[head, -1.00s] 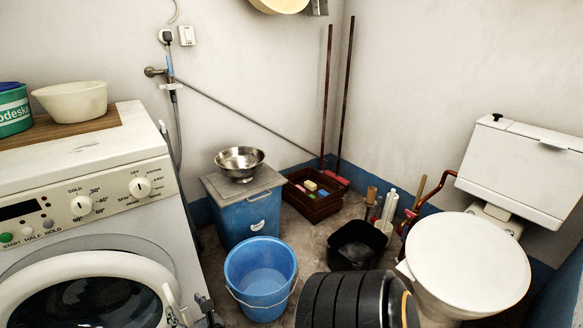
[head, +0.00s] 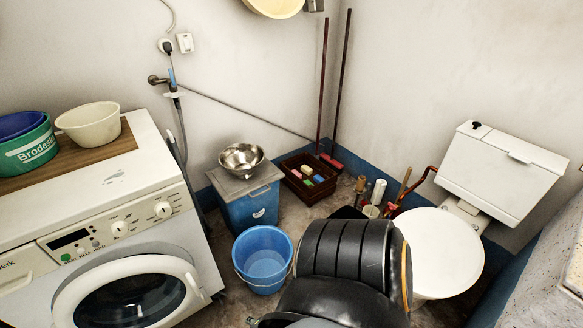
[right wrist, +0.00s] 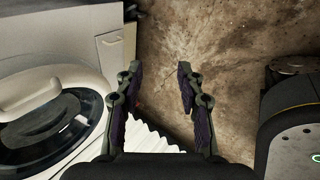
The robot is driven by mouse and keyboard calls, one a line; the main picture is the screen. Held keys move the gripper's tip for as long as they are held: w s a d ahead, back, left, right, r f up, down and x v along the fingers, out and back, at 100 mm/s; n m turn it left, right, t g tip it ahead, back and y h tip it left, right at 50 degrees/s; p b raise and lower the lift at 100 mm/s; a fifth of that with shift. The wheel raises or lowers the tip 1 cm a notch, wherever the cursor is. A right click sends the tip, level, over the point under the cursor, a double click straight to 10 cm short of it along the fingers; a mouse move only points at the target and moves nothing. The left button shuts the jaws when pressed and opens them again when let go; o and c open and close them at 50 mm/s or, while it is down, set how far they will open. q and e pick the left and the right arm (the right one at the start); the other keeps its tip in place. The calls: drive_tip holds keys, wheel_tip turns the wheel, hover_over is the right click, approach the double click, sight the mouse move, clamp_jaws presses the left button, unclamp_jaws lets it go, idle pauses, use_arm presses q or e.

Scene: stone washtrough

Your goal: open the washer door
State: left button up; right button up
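The white washer (head: 95,215) stands at the left in the head view. Its round door (head: 130,293) has a white ring and dark glass, and looks shut against the front. A handle (head: 191,284) sits at the ring's right side. The door also shows at the left of the right wrist view (right wrist: 62,70). My right gripper (right wrist: 158,75) is open and empty, its fingers apart over the floor, to the right of the door. In the head view only a small part of it shows at the bottom edge. My left gripper is out of view.
A blue bucket (head: 263,262) stands right of the washer, with a blue bin (head: 252,207) and metal bowl (head: 241,158) behind. Tubs (head: 88,125) sit on the washer. A toilet (head: 437,255) is at the right. A ribbed white object (right wrist: 147,138) lies below my right gripper.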

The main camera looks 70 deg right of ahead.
drive_tip(key=s+a+r+m+g+p, duration=0.1)
drive_tip(key=s+r+m+g+p, duration=0.1)
drive_tip(key=s+m+p, duration=0.2)
drive_tip(key=s+a+r+m+g+y+p, duration=0.1)
drive_tip(key=s+m+p, duration=0.4)
drive_tip(key=s, duration=0.6)
drive_tip(key=shift+r+m+g+p, duration=0.3)
drive_tip(key=shift+r+g+p, duration=0.2)
drive_tip(key=shift+p, duration=0.7)
